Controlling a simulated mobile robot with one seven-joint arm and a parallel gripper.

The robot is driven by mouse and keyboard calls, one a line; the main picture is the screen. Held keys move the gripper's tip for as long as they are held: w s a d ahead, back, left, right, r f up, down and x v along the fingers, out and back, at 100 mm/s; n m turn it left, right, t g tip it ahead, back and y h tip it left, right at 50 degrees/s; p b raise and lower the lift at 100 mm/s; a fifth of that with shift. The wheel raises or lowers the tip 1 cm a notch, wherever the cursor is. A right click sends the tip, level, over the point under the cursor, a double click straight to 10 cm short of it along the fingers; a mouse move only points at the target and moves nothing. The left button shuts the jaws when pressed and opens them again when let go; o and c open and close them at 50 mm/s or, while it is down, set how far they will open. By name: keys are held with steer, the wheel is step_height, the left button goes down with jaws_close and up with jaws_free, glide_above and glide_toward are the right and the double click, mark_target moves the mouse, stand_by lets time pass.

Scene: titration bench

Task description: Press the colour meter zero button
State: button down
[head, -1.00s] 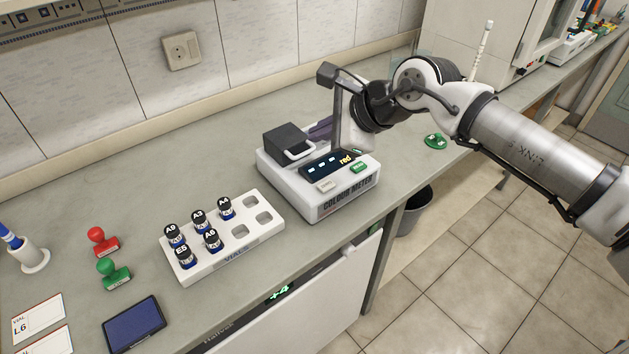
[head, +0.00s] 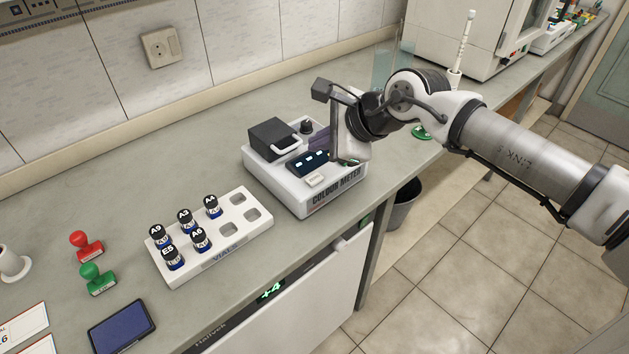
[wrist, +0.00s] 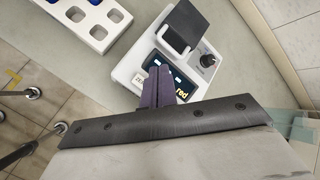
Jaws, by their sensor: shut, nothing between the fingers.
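The colour meter (head: 331,201) is a white box on the bench, with a dark display (head: 303,163) on its sloped top. My gripper's hand covers the right part of the panel in the head view, including the green button. My gripper (wrist: 163,74) has its purple fingers together and empty; in the wrist view they overlap the display (wrist: 183,82), which reads "red". They appear just above the meter; I cannot tell whether they touch it.
A dark lidded holder (head: 272,138) and a black knob (wrist: 208,60) stand on the meter. A white vial rack (head: 215,262) with several dark-capped vials is at left. The bench in front of the rack's left end holds a dark pad (head: 122,326).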

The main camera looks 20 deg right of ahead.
steer(key=b, duration=0.3)
glide_above(319, 180)
step_height(319, 180, down, 4)
steer(key=shift+s+f, duration=0.1)
steer(key=shift+f, duration=0.15)
steer(key=shift+f+b, duration=0.35)
steer(key=shift+f, duration=0.1)
steer(key=shift+f, duration=0.2)
stand_by(1.1)
steer(key=shift+f+b, duration=0.25)
steer(key=shift+b, duration=0.5)
steer(key=shift+f+b, duration=0.45)
steer(key=shift+b, duration=0.15)
stand_by(0.3)
steer(key=shift+r, duration=0.15)
steer(key=shift+r+p, duration=0.3)
steer(key=shift+r, duration=0.45)
